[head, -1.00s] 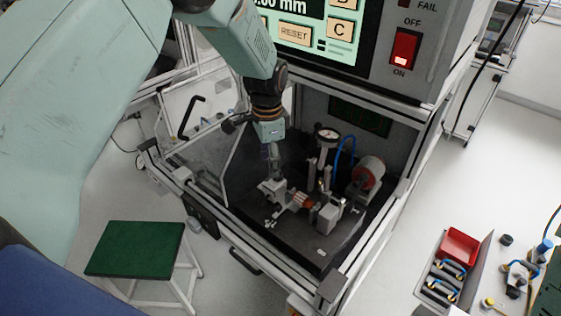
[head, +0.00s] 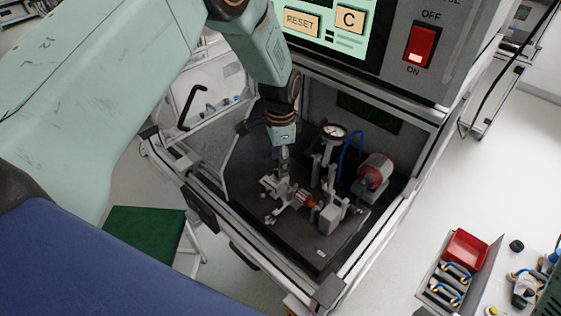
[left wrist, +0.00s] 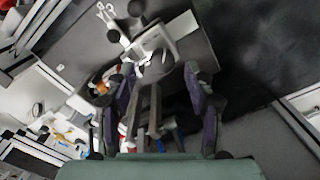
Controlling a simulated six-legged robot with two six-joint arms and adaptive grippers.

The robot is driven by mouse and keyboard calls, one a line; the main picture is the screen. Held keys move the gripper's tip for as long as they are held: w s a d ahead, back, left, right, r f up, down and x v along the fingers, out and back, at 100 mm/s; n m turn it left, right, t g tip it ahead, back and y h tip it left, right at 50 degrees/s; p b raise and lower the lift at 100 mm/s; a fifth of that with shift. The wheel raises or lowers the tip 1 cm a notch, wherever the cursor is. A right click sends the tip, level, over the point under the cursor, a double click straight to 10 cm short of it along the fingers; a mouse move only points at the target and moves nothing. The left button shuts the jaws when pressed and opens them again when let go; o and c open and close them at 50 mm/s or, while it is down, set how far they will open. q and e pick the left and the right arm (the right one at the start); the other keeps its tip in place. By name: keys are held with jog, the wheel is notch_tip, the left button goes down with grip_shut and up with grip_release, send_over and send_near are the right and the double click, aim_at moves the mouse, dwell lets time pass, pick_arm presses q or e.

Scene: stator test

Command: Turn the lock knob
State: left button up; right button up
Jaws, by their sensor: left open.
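A grey clamp fixture (head: 283,190) stands on the dark plate (head: 320,238) inside the open test cabinet. A copper-coloured stator part (head: 306,200) sits beside it. Small knob-like parts (head: 272,217) show at the fixture's front; I cannot tell which is the lock knob. My left gripper (head: 284,162) points down just above the fixture, partly blended with it. In the left wrist view, my left gripper (left wrist: 160,78) is open around the near end of the pale fixture (left wrist: 155,45). Contact cannot be told.
A dial gauge (head: 334,131) on a post, a blue hose (head: 350,152) and a red-faced cylinder (head: 375,171) stand right of the fixture. Cabinet frame rails (head: 235,225) edge the front.

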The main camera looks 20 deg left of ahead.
pick_arm(q)
jog(key=shift+w+f, duration=0.1)
jog(key=shift+f, duration=0.85)
jog(key=shift+a+f, duration=0.15)
jog(key=shift+f, duration=0.15)
jog(key=shift+r, duration=0.1)
jog(key=shift+c, duration=1.1)
jog(key=c, duration=0.5)
grip_shut()
